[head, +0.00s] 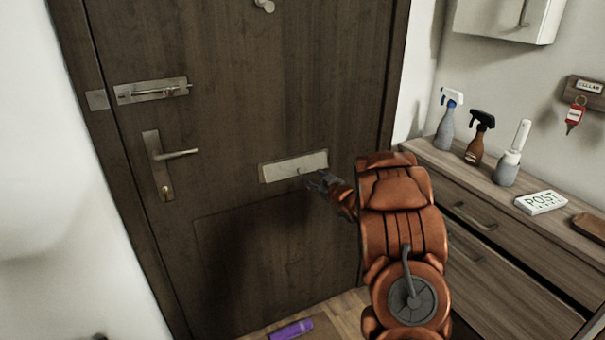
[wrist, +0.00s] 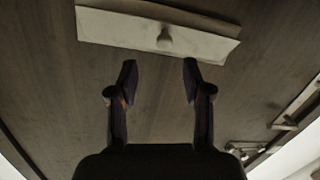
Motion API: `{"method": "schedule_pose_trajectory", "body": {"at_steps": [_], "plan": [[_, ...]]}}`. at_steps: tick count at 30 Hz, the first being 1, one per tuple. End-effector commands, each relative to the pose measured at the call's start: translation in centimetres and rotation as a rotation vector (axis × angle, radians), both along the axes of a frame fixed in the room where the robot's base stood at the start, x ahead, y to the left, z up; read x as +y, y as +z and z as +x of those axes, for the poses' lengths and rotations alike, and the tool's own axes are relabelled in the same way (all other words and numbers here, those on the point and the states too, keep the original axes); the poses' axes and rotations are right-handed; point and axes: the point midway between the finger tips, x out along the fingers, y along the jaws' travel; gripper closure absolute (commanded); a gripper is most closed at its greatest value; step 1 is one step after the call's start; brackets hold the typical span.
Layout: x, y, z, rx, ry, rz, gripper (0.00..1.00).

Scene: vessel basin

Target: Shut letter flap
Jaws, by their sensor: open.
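The letter flap (head: 290,168) is a pale metal plate with a small knob, set in the dark wooden door (head: 250,110). In the wrist view the flap (wrist: 115,27) lies across the top, with its round knob (wrist: 164,40) near the middle. I cannot tell for sure how far the flap stands out from the door. My gripper (head: 317,182) is at the flap's lower right in the head view. In the wrist view its two fingers (wrist: 159,75) are apart, empty, just short of the flap's edge, with the knob roughly in line between them.
A door handle (head: 177,154) and a bolt (head: 152,90) are on the door's left side. A purple object (head: 291,330) lies on the floor below.

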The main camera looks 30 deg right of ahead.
Motion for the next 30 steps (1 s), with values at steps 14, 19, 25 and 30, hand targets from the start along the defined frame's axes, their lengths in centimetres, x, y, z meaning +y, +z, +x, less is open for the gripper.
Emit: {"method": "schedule_pose_trajectory", "body": {"at_steps": [14,19,25,30], "plan": [[-0.1,-0.8,0.4,-0.121,0.087,0.038,0.51],[0.1,-0.9,1.8,-0.117,0.086,0.04,0.51],[0.3,-0.7,4.4,-0.121,0.088,0.039,0.51],[0.2,-0.8,6.3,-0.118,0.085,0.038,0.51]]}}
